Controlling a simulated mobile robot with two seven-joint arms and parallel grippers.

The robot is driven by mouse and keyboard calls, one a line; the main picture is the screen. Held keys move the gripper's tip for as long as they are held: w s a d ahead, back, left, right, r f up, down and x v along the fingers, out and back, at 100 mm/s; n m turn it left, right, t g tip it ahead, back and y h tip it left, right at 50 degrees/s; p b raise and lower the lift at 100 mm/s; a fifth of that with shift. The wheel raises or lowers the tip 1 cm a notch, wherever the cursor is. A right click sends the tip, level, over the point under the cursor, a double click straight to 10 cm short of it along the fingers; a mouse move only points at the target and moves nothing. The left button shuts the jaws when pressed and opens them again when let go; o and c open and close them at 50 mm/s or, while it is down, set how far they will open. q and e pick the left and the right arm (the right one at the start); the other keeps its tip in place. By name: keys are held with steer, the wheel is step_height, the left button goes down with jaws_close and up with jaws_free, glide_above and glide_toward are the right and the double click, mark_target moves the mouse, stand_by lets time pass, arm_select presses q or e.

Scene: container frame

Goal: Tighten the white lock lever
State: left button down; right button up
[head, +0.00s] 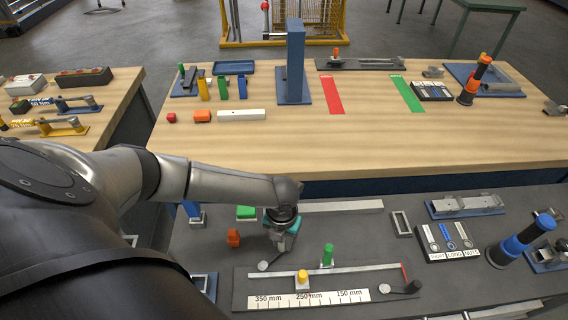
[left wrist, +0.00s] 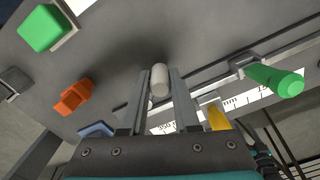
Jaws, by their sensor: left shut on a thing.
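The white lock lever shows in the left wrist view as a short white rounded handle (left wrist: 160,80) between the fingertips of my left gripper (left wrist: 160,98). The fingers are closed on its sides. In the head view my left gripper (head: 283,244) points down at the left end of a flat measuring fixture (head: 240,290). A small pale disc (head: 262,266) shows just left of the fingertips. My right gripper is not in view.
The fixture carries a metal bar, a yellow knob (head: 302,277), a green post (head: 328,254) and a millimetre scale (head: 308,299). An orange block (head: 233,238) and a green block (head: 246,212) stand left of my gripper. A blue-and-black cylinder (head: 520,240) leans at right.

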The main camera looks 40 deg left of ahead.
arm_select(q)
steer(key=c, duration=0.6)
jaws_free()
steer(key=shift+c, duration=0.2)
step_height(320, 180, up, 15)
steer(key=p, duration=0.1)
steer(key=shift+r, duration=0.15)
